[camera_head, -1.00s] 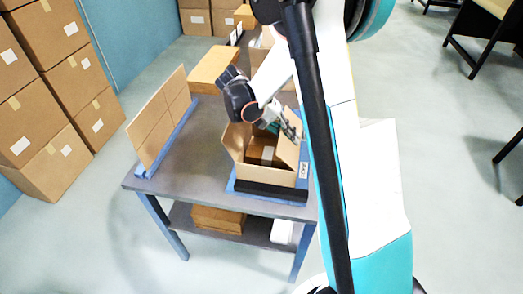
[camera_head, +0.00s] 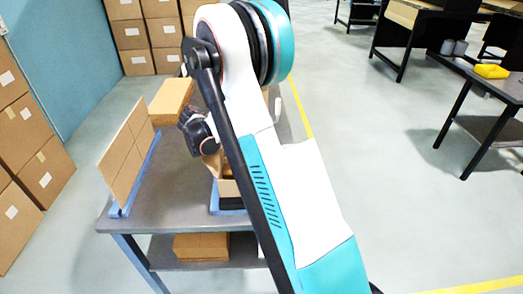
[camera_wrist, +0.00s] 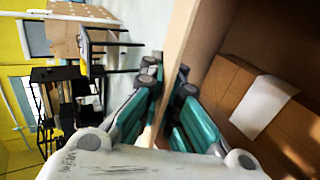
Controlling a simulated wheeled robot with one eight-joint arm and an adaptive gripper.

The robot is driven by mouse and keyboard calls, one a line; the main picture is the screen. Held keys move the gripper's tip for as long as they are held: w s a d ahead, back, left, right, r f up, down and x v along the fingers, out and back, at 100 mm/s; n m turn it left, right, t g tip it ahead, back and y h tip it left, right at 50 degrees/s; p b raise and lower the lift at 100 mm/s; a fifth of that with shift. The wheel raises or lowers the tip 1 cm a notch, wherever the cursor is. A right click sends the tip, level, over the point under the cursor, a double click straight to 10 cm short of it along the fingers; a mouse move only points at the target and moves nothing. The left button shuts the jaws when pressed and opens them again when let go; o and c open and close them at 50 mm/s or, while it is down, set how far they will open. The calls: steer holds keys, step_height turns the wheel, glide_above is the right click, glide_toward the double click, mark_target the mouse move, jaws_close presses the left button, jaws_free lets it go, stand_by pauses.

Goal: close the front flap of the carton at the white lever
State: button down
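The carton (camera_head: 228,188) stands on the grey table, mostly hidden behind my arm in the head view. In the wrist view a cardboard panel (camera_wrist: 181,30) of it is seen nearly edge-on, running down between the fingers of my gripper (camera_wrist: 167,78). One finger is on each side of the panel. I cannot tell whether they press on it. Right of the panel, a brown box with a white label (camera_wrist: 262,105) lies inside the carton. My gripper is hidden in the head view.
The table (camera_head: 180,194) has an upright cardboard panel (camera_head: 125,158) at its left and a closed box (camera_head: 171,100) at the back. A box (camera_head: 200,246) lies on the lower shelf. Stacked cartons (camera_head: 42,172) stand left. Open floor lies right of my arm.

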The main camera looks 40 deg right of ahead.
steer(key=c, duration=1.8)
jaws_free()
steer(key=shift+c, duration=0.2)
step_height(320, 180, up, 10)
steer(key=shift+c, duration=0.3)
